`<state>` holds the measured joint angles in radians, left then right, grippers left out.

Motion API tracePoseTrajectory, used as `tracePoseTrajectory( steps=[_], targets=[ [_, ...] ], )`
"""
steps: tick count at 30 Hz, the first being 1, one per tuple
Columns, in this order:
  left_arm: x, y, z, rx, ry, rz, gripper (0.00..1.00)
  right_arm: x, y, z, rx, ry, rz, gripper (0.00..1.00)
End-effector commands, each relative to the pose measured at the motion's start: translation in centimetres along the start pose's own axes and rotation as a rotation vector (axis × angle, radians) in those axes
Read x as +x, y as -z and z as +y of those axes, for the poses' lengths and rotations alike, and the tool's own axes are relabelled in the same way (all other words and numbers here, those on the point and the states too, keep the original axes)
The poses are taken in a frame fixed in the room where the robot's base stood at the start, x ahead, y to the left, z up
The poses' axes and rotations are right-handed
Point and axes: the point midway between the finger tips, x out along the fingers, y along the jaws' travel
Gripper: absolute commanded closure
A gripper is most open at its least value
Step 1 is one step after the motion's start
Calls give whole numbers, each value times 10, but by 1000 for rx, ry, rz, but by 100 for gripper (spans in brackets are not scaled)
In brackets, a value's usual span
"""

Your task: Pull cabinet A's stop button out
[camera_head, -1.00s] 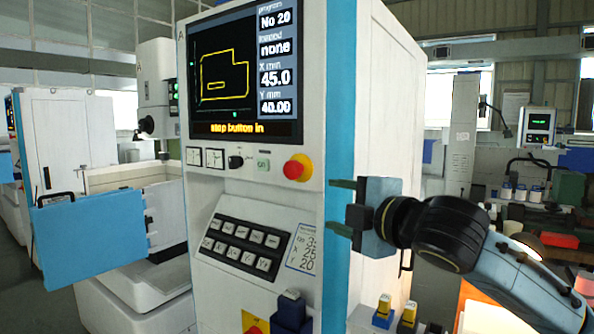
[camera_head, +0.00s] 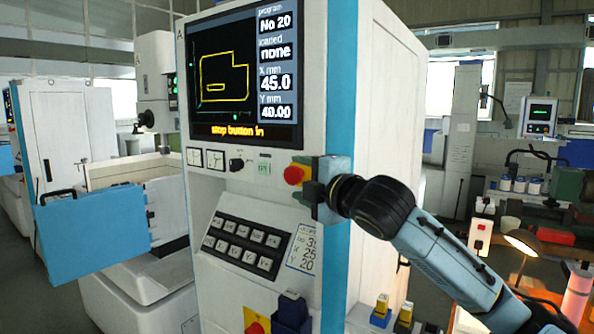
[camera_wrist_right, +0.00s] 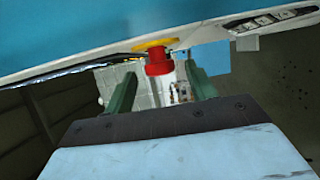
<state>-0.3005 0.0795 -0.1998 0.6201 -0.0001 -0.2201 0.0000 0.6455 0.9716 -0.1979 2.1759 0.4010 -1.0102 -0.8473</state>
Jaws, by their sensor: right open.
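Cabinet A (camera_head: 215,190) is white with a blue edge strip and has an "A" at its top left corner. Its screen (camera_head: 240,75) reads "stop button in". The red stop button (camera_head: 292,174) on a yellow collar sits on the panel below the screen's right end. My right gripper (camera_head: 303,178) is open beside the button, coming from the right, and its fingers partly hide the button's right side. In the right wrist view, the red stop button (camera_wrist_right: 158,66) shows between the tips of the two green fingers, with no clear contact visible. My left gripper is not in view.
A knob (camera_head: 236,164) and a small green-marked switch (camera_head: 264,167) are left of the button. A sloped keypad (camera_head: 245,243) lies below. A blue panel (camera_head: 92,235) juts out at left. A lit lamp (camera_head: 522,242) stands at right.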

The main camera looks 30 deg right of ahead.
Motion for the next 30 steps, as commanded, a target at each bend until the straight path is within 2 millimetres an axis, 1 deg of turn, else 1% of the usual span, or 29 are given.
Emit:
tracePoseTrajectory(
  steps=[1,3,6,16,27,29,30],
  targets=[
    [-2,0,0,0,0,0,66,7,0,1,3,0,0,44],
    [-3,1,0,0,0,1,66,14,-1,1,3,-1,0,44],
    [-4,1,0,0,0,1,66,20,0,0,1,0,-1,44],
    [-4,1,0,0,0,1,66,22,0,0,-1,0,-1,44],
    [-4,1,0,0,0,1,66,22,0,0,0,0,-1,92],
    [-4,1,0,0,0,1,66,22,0,0,0,0,-1,100],
    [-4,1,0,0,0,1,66,22,-1,0,0,0,-1,100]
  ],
)
